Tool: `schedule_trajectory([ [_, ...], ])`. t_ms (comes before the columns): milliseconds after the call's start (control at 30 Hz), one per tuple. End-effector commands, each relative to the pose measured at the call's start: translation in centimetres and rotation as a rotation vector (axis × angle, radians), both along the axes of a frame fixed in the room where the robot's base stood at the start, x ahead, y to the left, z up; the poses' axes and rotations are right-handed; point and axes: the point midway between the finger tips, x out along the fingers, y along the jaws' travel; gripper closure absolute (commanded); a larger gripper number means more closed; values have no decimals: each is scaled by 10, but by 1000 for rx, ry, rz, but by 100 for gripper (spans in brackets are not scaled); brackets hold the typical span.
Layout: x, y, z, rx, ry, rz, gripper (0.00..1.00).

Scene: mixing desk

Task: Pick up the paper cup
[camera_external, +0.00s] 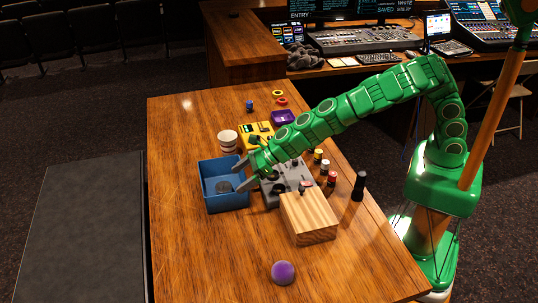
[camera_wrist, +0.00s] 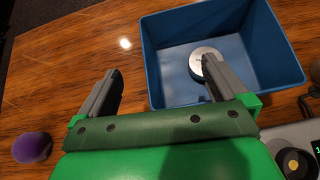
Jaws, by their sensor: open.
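The paper cup (camera_external: 228,141), white with darker bands, stands upright on the desk just behind the blue bin in the external view. It is not visible in the wrist view. My gripper (camera_external: 241,176) is open and empty, at the right side of the blue bin (camera_external: 208,190). The cup is apart from it, farther back and slightly left. In the wrist view, my gripper (camera_wrist: 162,84) shows two spread grey fingers, the right one overlapping the bin (camera_wrist: 158,62). A round silver object (camera_wrist: 205,62) lies inside the bin.
A wooden block (camera_external: 308,217), a grey device (camera_external: 283,190) and a yellow box (camera_external: 256,131) stand nearby. A purple ball (camera_external: 283,272) lies at the front. Small jars and a black bottle (camera_external: 358,186) line the right side. The desk's left strip is clear.

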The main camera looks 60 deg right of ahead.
Motion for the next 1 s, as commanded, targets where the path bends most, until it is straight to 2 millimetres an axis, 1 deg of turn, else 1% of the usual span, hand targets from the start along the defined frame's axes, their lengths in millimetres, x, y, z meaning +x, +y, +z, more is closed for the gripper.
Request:
schedule_trajectory([
  [33,13,-13,1,7,1,7,0],
  [100,27,-28,2,15,-2,21,0],
  [267,55,-63,6,38,-11,61,0],
  [500,92,-119,14,75,-40,118,0],
  [667,112,-160,22,101,-68,154,0],
  [800,128,-197,30,126,-100,182,0],
  [900,135,-220,35,142,-123,200,0],
  [1000,140,-238,39,151,-141,213,0],
])
